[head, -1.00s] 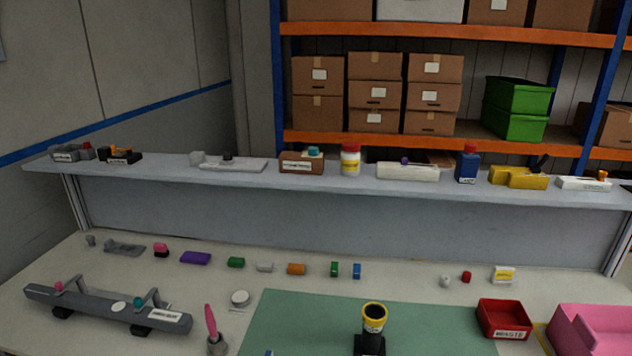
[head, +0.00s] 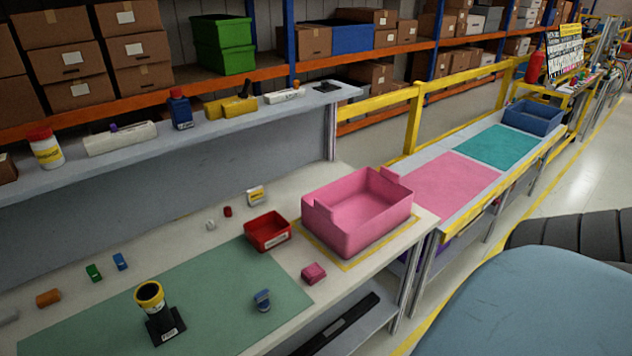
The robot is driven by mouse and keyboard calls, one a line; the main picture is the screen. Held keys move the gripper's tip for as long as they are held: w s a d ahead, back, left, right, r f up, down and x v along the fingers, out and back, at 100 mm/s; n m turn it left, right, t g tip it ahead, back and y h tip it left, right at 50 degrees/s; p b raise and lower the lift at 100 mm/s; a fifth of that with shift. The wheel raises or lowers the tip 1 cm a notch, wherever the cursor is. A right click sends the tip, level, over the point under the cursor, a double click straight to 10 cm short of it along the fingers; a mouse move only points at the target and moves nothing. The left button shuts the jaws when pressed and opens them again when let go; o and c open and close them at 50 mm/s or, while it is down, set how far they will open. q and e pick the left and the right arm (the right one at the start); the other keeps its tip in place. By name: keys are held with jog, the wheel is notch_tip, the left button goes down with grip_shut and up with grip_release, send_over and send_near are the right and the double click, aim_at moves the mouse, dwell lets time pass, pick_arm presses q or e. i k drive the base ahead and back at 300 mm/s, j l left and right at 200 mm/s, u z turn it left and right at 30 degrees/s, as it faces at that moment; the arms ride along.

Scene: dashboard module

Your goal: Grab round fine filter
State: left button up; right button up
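I cannot tell for sure which thing is the round fine filter. A black cylinder with a yellow rim (head: 150,294) stands upright in a black labelled holder (head: 166,327) on the green mat (head: 90,318). A small white round piece (head: 210,225) and a small red round piece (head: 227,211) sit close together at the back of the bench. Neither of my grippers shows in the head view.
A red labelled tray (head: 268,233) stands beside a large empty pink bin (head: 358,212). A small pink block (head: 314,273) and a blue piece (head: 262,300) lie in front. A shelf (head: 75,183) with several items runs behind. The mat's middle is mostly clear.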

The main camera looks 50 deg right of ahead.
aim_at(263, 302)
jog(key=z, duration=1.1)
jog(key=u, duration=0.45)
jog(key=l+u, duration=0.1)
jog(key=u, duration=0.75)
jog(key=l+u, duration=0.1)
jog(key=u, duration=0.35)
jog(key=k+l, duration=0.6)
jog(key=l+u, duration=0.05)
jog(key=l, duration=0.05)
